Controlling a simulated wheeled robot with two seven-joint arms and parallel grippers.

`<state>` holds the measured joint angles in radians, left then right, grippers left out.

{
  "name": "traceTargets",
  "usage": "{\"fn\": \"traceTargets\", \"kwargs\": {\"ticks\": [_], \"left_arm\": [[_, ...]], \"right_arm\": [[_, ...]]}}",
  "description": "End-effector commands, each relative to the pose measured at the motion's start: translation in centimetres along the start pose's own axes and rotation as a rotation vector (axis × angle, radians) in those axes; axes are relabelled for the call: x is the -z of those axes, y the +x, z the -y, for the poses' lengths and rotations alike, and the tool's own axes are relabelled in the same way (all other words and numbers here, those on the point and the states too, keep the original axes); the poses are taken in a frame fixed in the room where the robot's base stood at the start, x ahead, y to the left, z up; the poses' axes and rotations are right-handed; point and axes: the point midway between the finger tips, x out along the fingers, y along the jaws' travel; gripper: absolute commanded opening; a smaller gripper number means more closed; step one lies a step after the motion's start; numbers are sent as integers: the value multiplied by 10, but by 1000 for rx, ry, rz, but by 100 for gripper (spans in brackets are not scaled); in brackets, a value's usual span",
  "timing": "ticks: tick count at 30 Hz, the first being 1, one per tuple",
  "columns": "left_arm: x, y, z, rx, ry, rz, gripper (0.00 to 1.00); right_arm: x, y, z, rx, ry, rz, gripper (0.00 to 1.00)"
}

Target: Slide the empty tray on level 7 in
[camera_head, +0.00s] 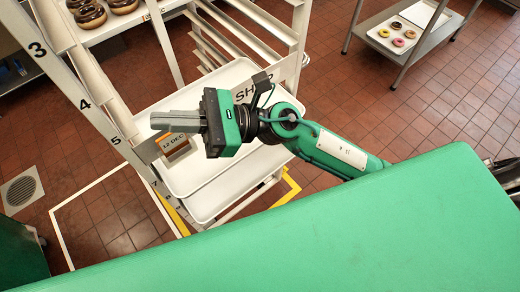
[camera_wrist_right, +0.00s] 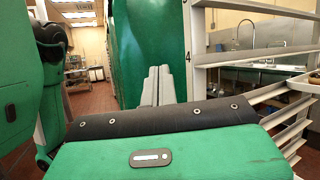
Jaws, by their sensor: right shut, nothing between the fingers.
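A tall rack with level numbers on its left post (camera_head: 85,100) stands in front of me. Two pale, empty-looking trays lie one above the other low in the rack, an upper one (camera_head: 190,182) and a lower one (camera_head: 238,198). The number 7 shows small on the post near their left side; I cannot tell for certain which tray is on level 7. My right gripper (camera_head: 155,121) is shut and empty, above the trays' left part, hiding some of the upper one. Its closed fingers (camera_wrist_right: 158,84) also show in the right wrist view. My left gripper is not in view.
Chocolate donuts (camera_head: 90,14) sit on an upper rack level. A dated card (camera_head: 176,145) is beside the left post, and a lettered sign (camera_head: 258,86) is behind my wrist. A side table (camera_head: 422,38) holds a donut tray. Tiled floor is open at right.

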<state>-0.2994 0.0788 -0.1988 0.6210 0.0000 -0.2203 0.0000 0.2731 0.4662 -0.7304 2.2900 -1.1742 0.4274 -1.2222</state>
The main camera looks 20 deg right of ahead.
Motion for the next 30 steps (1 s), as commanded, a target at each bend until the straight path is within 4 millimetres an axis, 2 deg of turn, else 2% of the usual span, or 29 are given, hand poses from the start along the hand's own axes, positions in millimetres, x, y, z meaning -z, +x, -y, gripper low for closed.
{"fn": "traceTargets", "kwargs": {"ticks": [1, 3, 6, 8, 10, 13, 15, 18, 21, 24, 30], "left_arm": [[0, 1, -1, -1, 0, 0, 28], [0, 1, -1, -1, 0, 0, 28], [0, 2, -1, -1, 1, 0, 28], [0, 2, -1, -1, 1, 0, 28], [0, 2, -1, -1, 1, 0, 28], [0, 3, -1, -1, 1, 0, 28], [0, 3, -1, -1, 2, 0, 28], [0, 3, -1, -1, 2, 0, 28], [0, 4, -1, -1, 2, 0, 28], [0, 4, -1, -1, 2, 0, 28], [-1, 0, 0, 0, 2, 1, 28]], "right_arm": [[12, 2, -17, -120, -140, -82, 0], [35, -3, -38, -290, -330, -192, 0], [70, -24, -57, -544, -587, -348, 0], [91, -43, -61, -702, -726, -442, 0], [113, -71, -58, -891, -875, -552, 0], [135, -118, -42, -1166, -1045, -709, 0], [142, -150, -26, -1348, -1128, -811, 0], [142, -190, -2, -1572, -1192, -935, 0], [135, -219, 17, -1735, -1212, -1027, 0], [129, -236, 28, -1836, -1211, -1082, 0], [133, -248, 33, -1887, -1202, -1108, 0]]}}
